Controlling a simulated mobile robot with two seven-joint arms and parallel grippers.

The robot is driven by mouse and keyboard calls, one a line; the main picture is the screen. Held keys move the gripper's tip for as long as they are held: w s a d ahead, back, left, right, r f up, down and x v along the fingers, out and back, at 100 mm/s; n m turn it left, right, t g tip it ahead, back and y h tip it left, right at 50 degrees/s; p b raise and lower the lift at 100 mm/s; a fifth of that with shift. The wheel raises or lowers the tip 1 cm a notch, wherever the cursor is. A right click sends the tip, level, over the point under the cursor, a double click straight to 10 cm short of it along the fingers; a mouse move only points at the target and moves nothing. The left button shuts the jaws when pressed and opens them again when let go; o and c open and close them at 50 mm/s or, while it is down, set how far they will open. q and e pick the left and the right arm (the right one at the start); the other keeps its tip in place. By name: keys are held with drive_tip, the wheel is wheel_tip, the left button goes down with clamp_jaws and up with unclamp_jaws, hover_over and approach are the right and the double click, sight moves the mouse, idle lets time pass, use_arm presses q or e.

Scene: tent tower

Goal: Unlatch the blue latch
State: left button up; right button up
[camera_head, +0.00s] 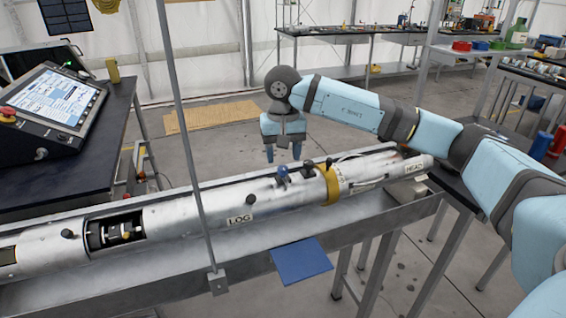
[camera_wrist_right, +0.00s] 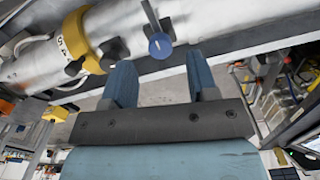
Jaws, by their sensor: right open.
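The blue latch (camera_head: 282,172) is a small round blue knob on top of the silver cylinder (camera_head: 170,216), left of the yellow band (camera_head: 330,184). In the right wrist view the blue latch (camera_wrist_right: 160,45) shows as a blue disc on a grey stem, beyond the fingertips and between their lines. My right gripper (camera_head: 283,155) points down just above and behind the latch. Its two blue fingers are apart with nothing between them, also in the wrist view (camera_wrist_right: 161,72). It does not appear to touch the latch. My left gripper is out of view.
Black knobs (camera_head: 250,199) sit along the cylinder, one close to the blue latch. The cylinder lies in a metal trough (camera_head: 300,245). A thin upright post (camera_head: 185,140) stands left of the latch. A blue plate (camera_head: 300,261) hangs at the front edge. A console (camera_head: 48,103) stands at left.

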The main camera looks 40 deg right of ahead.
sight(283, 168)
wheel_tip(283, 168, up, 10)
drive_tip(key=shift+r, duration=0.25)
idle(0.6)
